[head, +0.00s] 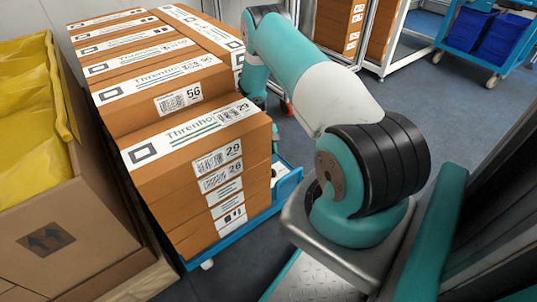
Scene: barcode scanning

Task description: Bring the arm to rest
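My arm (318,82) is teal and white with black joint covers. It rises from its base in the right foreground, bends, and reaches away towards the back left. Its far joint stands beside the upper right side of the stacked boxes. My gripper is not visible; the far end of the arm is hidden behind the near links or the boxes. I cannot tell whether the arm touches the boxes. The brown boxes (193,152) carry white labels with barcodes and numbers such as 56, 29 and 26.
The boxes stand on a blue cart (287,187). A large cardboard carton (70,225) with yellow bags (25,95) is close on the left. Behind are a white-framed rack (393,40) with boxes and a blue trolley (480,40). The floor (455,105) on the right is clear.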

